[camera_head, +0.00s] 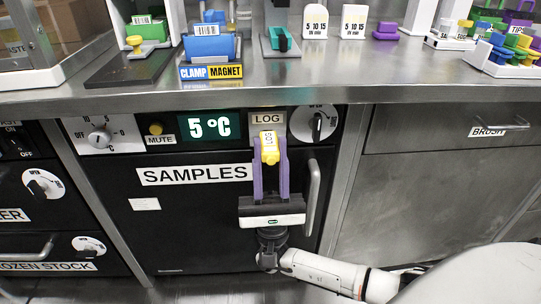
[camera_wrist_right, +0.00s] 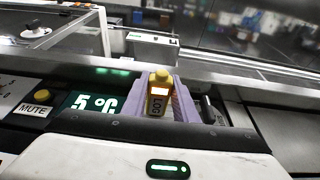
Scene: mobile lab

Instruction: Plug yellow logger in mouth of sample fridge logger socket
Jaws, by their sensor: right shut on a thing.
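The yellow logger (camera_head: 269,148) is held between the purple fingers of my right gripper (camera_head: 270,163), just below the LOG label (camera_head: 268,118) on the sample fridge panel. In the right wrist view the logger (camera_wrist_right: 159,93) stands upright between the fingers (camera_wrist_right: 160,98), with a label on its face. The logger socket is hidden behind the logger and fingers, so I cannot tell whether the logger is in it or in front of it. My left gripper is not in view.
The SAMPLES fridge door (camera_head: 215,215) has a vertical handle (camera_head: 313,197) right of my gripper. A dial (camera_head: 318,124) sits right of the LOG label, and a 5 °C display (camera_head: 209,126) sits left. The steel counter (camera_head: 330,78) overhangs above.

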